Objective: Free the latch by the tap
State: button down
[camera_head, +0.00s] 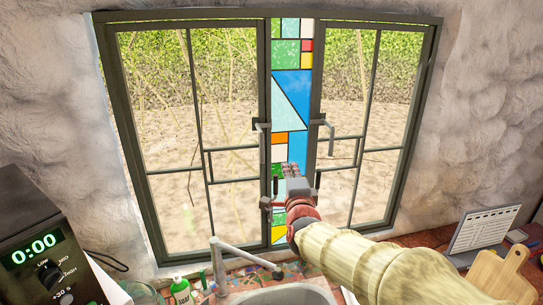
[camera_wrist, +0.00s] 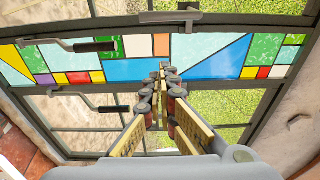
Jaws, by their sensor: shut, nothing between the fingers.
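The window has metal latches on both casements, either side of a stained-glass strip (camera_head: 292,90). The lower left latch (camera_head: 267,203), with an upright dark grip, is nearest the tap (camera_head: 220,262). In the wrist view it appears as the upper handle with a black grip (camera_wrist: 92,46). The lower right latch (camera_head: 318,180) shows in the wrist view as the lower handle (camera_wrist: 115,108). My gripper (camera_head: 291,170) is shut and empty in front of the strip, between these two latches. In the wrist view its fingertips (camera_wrist: 163,68) appear apart from both grips.
Upper latches (camera_head: 262,127) (camera_head: 321,123) sit higher on the casements. A sink (camera_head: 285,296) and green soap bottle (camera_head: 181,289) stand below. A microwave (camera_head: 40,255) is at left; a tablet-like panel (camera_head: 483,228) and cutting board (camera_head: 500,275) are at right.

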jog(key=w+a+p, duration=0.2)
jog(key=w, duration=0.8)
jog(key=a, duration=0.1)
jog(key=s+a, duration=0.1)
jog(key=a+p, duration=0.1)
jog(key=shift+s+a+f, duration=0.1)
jog(key=shift+s+f, duration=0.05)
jog(key=shift+s, duration=0.2)
jog(key=shift+f+b, duration=0.1)
jog(key=shift+b, duration=0.2)
jog(key=shift+a+m+b, duration=0.25)
jog(key=shift+m+b, duration=0.15)
jog(key=shift+m, duration=0.1)
